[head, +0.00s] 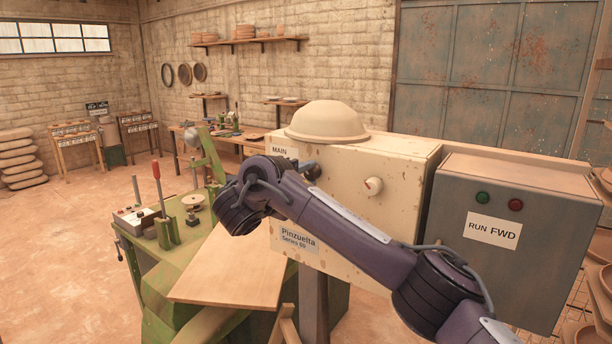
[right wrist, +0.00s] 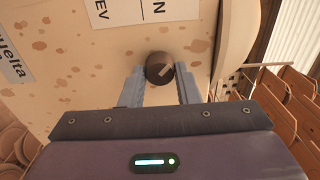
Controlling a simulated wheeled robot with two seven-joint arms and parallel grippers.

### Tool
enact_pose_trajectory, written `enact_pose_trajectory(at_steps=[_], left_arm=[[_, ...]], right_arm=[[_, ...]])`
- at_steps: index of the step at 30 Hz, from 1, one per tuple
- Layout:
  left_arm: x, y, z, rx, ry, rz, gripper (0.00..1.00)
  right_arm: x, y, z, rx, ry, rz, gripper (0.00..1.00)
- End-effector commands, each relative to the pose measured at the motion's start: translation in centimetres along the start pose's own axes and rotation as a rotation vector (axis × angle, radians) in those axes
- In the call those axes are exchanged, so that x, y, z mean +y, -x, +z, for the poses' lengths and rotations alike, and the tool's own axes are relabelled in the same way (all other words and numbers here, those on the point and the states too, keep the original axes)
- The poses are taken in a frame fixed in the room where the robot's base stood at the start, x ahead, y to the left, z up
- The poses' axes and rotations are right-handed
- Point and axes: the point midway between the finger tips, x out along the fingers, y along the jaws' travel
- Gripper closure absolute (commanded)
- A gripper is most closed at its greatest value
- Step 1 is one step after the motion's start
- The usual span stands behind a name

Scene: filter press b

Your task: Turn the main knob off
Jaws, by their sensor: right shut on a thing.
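The main knob (right wrist: 158,62) is a small dark round knob with a pale slanted mark on its face. It sits on the front of the cream, rust-spotted control box (head: 398,215), whose "MAIN" label (head: 283,152) shows in the head view. My right gripper (right wrist: 160,76) is shut on the knob, with one grey-blue finger on each side. In the head view my right arm crosses the box front from the lower right and hides most of the gripper and the knob. My left gripper is in neither view.
A pale second knob (head: 373,185) is on the same box, to the right. A grey box (head: 490,265) with a green button (head: 482,198), a red button (head: 516,204) and a "RUN FWD" label stands beside it. A rounded clay-coloured dome (head: 327,122) lies on top. A tilted board (head: 235,270) is at lower left.

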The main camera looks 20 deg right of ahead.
Motion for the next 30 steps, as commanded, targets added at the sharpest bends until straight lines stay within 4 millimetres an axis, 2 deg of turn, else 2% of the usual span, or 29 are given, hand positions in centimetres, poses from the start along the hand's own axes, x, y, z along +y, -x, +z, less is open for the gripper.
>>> enact_pose_trajectory(at_steps=[14,15,19,30], left_arm=[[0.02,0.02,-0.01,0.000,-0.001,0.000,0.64],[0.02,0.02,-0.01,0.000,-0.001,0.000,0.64],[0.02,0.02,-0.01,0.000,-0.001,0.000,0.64],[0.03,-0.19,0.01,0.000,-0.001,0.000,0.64]], right_arm=[[0.02,0.02,0.01,0.000,0.015,0.000,0.94],[0.02,0.02,0.01,0.000,0.015,0.000,0.69],[0.02,0.01,0.01,0.000,0.014,0.000,0.52],[0.09,0.19,0.02,0.000,0.012,-0.001,0.49]])
